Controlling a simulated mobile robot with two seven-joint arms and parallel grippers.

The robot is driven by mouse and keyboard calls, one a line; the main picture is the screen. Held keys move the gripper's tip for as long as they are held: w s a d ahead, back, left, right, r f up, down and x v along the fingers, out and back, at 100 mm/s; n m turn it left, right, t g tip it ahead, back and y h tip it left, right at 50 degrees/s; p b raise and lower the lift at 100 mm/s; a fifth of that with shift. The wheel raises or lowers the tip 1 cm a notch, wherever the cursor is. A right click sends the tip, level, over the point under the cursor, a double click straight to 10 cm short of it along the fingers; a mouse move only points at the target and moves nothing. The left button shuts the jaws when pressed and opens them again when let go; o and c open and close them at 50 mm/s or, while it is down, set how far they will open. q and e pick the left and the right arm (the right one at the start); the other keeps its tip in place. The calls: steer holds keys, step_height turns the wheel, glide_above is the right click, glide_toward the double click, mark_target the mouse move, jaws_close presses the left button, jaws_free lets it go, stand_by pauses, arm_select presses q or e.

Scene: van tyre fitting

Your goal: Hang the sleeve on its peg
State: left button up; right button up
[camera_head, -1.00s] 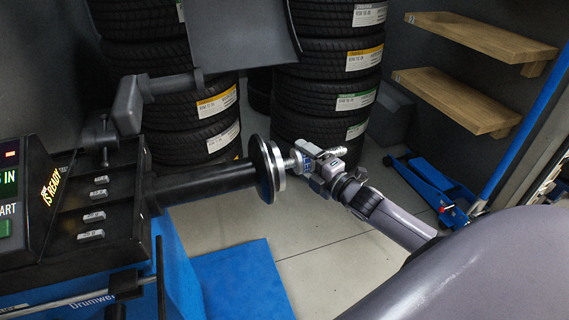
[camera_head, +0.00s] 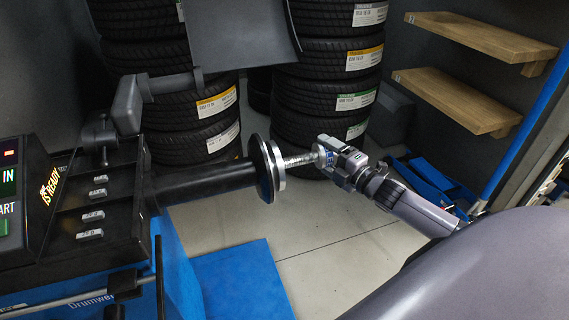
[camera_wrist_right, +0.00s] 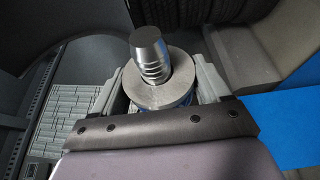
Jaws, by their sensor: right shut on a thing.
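My right gripper (camera_head: 333,157) is at the outer end of the balancer's threaded steel shaft (camera_head: 299,160). It is shut on a small collar, which I take to be the sleeve. In the right wrist view the sleeve (camera_wrist_right: 162,92) is a grey ring with a little blue under it, between the fingers. A ribbed steel rod end (camera_wrist_right: 150,60) with a rounded tip stands through its middle. The sleeve looks to be still around the shaft's end. I cannot make out its peg for certain. My left gripper is not in view.
The balancer's round flange (camera_head: 270,170) and black housing (camera_head: 200,182) are left of the gripper. Tyre stacks (camera_head: 330,60) stand behind. Wooden shelves (camera_head: 455,100) are at upper right, with a blue floor jack (camera_head: 425,175) below. Open floor (camera_head: 330,225) lies under the gripper.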

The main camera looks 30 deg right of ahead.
steer(key=s+d+b, duration=0.2)
steer(key=d+b, duration=0.1)
steer(key=d, duration=0.8)
steer(key=shift+s+d, duration=0.35)
steer(key=shift+s, duration=0.05)
stand_by(0.7)
steer(key=shift+r, duration=0.1)
